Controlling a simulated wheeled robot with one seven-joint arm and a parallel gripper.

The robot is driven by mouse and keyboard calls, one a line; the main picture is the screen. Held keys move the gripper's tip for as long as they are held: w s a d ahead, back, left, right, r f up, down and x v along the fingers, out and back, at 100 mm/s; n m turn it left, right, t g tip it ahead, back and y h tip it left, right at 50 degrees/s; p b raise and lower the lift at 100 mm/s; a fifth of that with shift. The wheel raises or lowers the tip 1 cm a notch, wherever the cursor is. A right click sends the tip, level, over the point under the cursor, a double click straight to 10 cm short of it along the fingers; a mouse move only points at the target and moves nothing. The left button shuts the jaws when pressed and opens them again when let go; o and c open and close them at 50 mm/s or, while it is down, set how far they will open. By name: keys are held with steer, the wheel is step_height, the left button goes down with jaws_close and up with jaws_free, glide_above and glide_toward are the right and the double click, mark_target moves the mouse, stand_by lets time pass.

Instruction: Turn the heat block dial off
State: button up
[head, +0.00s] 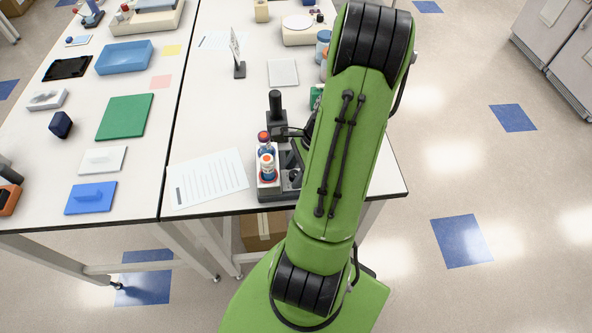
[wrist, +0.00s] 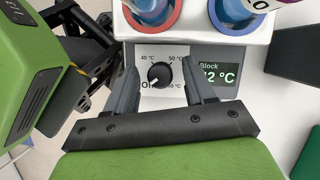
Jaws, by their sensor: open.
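The heat block (head: 268,193) stands near the front edge of the table in the head view, partly hidden by my arm. Its front panel (wrist: 178,55) fills the middle of the wrist view. The black round dial (wrist: 161,74) sits among printed marks for 40, 50 and 60 °C and a partly covered "Off". Its white pointer mark appears at the lower left, toward "Off". My gripper (wrist: 160,66) is open, with one finger on each side of the dial and a visible gap to it. The display (wrist: 217,73) reads "Block" and a partly hidden temperature ending in 2 °C.
Two bottles stand in the block, in a red ring (wrist: 152,29) and a blue ring (wrist: 238,27). A printed sheet (head: 208,180) lies left of it. A black stand (head: 275,112) is just behind it. The aisle on the right is clear.

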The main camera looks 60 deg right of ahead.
jaws_close()
steer(key=shift+d+n+y+p, duration=0.1)
steer(key=shift+n+y+p, duration=0.25)
steer(key=shift+n, duration=0.45)
jaws_free()
steer(key=shift+g, duration=0.3)
steer(key=p+v, duration=0.3)
steer(key=v, duration=1.3)
